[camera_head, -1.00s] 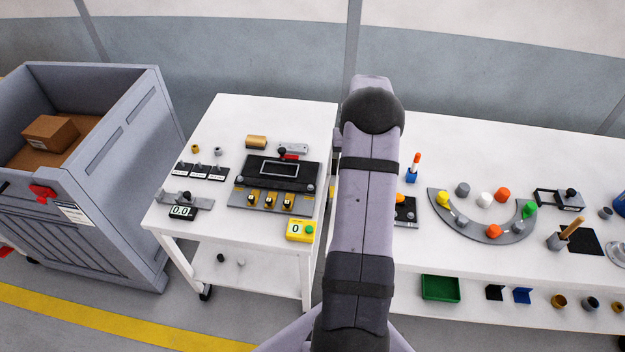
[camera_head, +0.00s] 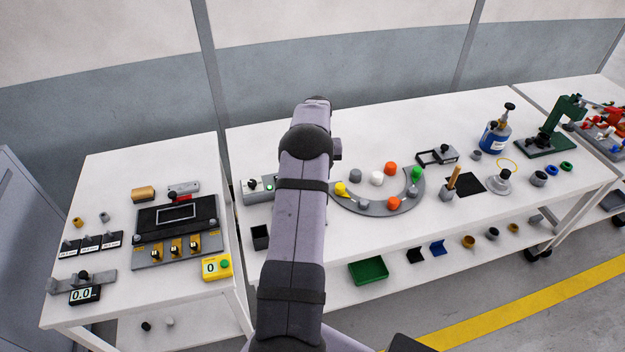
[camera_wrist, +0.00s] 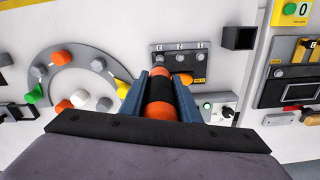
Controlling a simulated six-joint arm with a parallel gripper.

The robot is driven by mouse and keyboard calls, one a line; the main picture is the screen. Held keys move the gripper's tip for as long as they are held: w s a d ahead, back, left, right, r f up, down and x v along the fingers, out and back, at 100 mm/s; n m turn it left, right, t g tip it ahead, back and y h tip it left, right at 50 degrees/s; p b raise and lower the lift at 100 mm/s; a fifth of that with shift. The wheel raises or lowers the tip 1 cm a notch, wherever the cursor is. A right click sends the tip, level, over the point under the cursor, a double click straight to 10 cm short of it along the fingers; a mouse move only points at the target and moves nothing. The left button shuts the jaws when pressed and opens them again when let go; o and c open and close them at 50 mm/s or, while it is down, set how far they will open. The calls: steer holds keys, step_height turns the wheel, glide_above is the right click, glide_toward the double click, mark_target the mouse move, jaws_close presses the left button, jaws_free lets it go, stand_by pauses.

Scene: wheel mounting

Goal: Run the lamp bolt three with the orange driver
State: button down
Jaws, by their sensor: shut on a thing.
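In the wrist view my gripper (camera_wrist: 159,78) is shut on the orange driver (camera_wrist: 160,110), a thick orange and black cylinder between two blue-grey fingers. Its far end points toward the dark lamp panel (camera_wrist: 172,68). The panel carries a row of three grey round bolts (camera_wrist: 180,57) under small letter marks, with an orange piece (camera_wrist: 183,79) and a yellow label below. The driver's end looks just short of or over the panel's lower edge; I cannot tell whether they touch. In the head view my arm hides the gripper, driver and panel.
A grey box with a knob (camera_wrist: 218,107) and a black open bin (camera_wrist: 238,37) lie beside the panel. A curved grey tray (camera_head: 378,208) with coloured pegs is at its other side. A side table holds a black fixture (camera_head: 175,218) and a yellow counter (camera_head: 216,267).

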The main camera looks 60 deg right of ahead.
stand_by(0.3)
steer(key=shift+f+b, duration=1.75)
steer(key=shift+f, duration=1.05)
steer(key=shift+f+b, duration=0.6)
steer(key=shift+f, duration=0.3)
steer(key=c, duration=2.3)
jaws_free()
jaws_close()
